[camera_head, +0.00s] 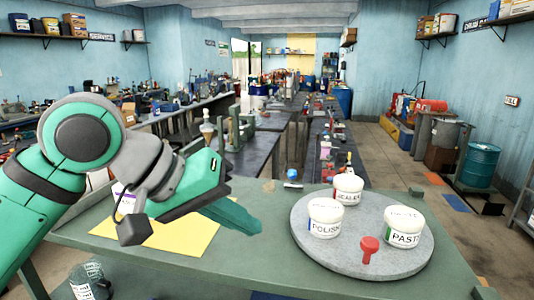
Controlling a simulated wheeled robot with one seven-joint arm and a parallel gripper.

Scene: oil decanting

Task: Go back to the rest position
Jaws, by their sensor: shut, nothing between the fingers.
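My gripper (222,180) is at the end of my green and grey arm, at the left of the head view. It is shut and empty, above the green table (300,280) and apart from the round tray. A yellow sheet (190,238) lies on the table below my arm. A white container (122,197) with a purple-edged label stands partly hidden behind my wrist.
A round grey tray (345,257) at the right holds white tubs marked POLISH (325,217), SEALER (347,189) and PASTE (403,228), plus a red funnel-like piece (369,250). A clear labelled vessel (90,283) is at the lower left. A blue drum (481,165) stands beyond.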

